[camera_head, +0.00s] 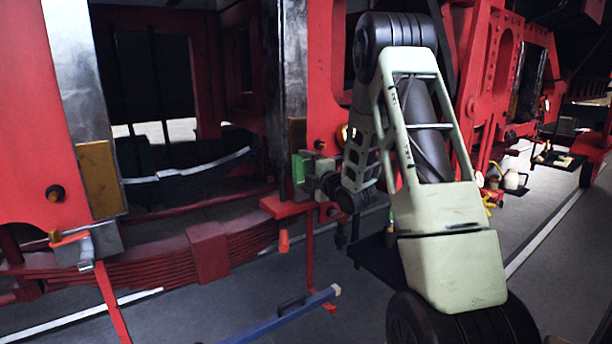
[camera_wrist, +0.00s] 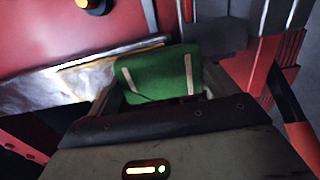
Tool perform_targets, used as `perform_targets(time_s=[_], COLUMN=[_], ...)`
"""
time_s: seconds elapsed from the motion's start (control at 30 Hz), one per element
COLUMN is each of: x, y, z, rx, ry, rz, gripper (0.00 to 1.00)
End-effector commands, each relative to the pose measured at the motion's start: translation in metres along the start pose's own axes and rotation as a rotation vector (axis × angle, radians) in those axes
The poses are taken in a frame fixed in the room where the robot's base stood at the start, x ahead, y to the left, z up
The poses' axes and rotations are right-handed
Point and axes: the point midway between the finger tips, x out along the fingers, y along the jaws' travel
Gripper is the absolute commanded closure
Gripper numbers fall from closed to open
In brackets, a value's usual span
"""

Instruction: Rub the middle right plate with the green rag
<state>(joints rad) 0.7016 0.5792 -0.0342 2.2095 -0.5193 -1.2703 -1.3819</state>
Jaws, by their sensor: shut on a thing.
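My gripper (camera_wrist: 157,66) is shut on the green rag (camera_wrist: 160,80), which spreads between and around its fingers in the wrist view. In the head view the rag (camera_head: 298,168) shows as a small green patch left of my gripper (camera_head: 307,176). It is just below a brass-coloured plate (camera_head: 297,133) on the red frame by the right side of the opening. A shiny plate surface (camera_wrist: 92,77) lies beside and behind the rag in the wrist view. Whether the rag touches a plate cannot be told. I cannot tell for certain which plate is the middle right one.
Another brass-coloured plate (camera_head: 100,178) is on the left red post. A red leaf spring (camera_head: 150,255) runs low across the left. A blue bar (camera_head: 285,317) lies below my gripper. The grey floor (camera_head: 215,305) is partly clear. Small containers (camera_head: 514,180) stand at the right.

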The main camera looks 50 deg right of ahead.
Motion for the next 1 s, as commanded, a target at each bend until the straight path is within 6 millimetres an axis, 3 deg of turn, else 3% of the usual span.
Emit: perform_targets(time_s=[0.23,0.57,1.0], x=[-0.001,-0.001,0.001], y=[0.023,0.036,0.068], z=[0.000,0.000,0.000], rx=[-0.002,-0.001,0.000], ry=[0.001,0.001,0.000], rz=[0.001,0.000,0.001], gripper=[0.32,0.32,0.32])
